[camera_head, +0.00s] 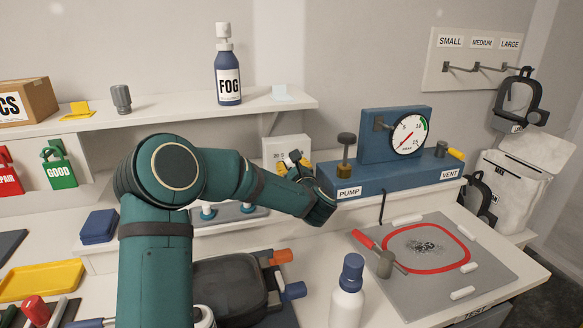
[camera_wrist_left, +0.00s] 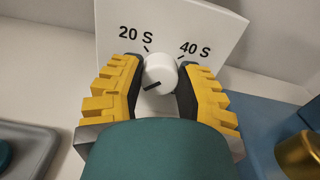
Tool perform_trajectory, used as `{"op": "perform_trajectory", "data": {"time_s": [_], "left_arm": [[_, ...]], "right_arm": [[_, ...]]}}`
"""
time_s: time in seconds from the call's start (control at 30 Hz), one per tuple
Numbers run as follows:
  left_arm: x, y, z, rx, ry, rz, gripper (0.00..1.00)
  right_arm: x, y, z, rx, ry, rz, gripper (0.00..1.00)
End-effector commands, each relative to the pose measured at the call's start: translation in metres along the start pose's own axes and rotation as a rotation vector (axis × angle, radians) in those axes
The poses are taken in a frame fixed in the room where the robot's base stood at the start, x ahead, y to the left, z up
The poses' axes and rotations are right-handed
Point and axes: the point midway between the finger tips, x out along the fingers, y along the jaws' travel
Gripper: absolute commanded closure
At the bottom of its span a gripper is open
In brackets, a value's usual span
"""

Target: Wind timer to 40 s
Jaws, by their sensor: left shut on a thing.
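The timer (camera_head: 285,147) is a white upright panel on the raised shelf at the back, left of the blue pump unit. In the left wrist view its panel (camera_wrist_left: 215,28) carries the labels "20 S" and "40 S" with tick marks. Its round white knob (camera_wrist_left: 163,70) has a dark pointer mark that lies at the lower left, away from both labels. My left gripper (camera_head: 299,163) is at the timer's front and hides part of it. Its yellow-backed fingers (camera_wrist_left: 158,72) are shut on the knob, one on each side.
The blue pump unit (camera_head: 395,175) with a gauge (camera_head: 409,134) stands just right of my left gripper. A white bottle (camera_head: 347,295) with a blue cap stands in front. A grey mat (camera_head: 480,270) with a red ring lies at the right. A fog bottle (camera_head: 228,75) stands on the upper shelf.

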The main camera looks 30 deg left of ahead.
Motion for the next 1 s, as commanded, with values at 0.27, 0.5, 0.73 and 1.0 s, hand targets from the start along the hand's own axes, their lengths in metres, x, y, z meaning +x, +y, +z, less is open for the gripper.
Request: {"op": "perform_trajectory", "data": {"time_s": [0.27,0.5,0.73,1.0], "left_arm": [[0.0004,0.0001,0.0012,-0.001,-0.003,0.000,1.00],[0.0004,0.0000,0.0014,-0.001,-0.003,0.000,1.00],[0.0005,0.0000,0.0017,-0.001,-0.004,0.000,1.00],[0.0005,-0.0001,0.0019,-0.002,-0.004,0.000,0.52]], "right_arm": [[-0.0001,0.0000,0.0000,0.000,0.000,0.000,0.32],[-0.0001,0.0000,0.0000,0.000,0.000,0.000,0.32],[-0.0001,0.0000,0.0000,0.000,0.000,0.000,0.32],[-0.0001,-0.0001,0.0000,0.000,0.000,0.000,0.32]]}}
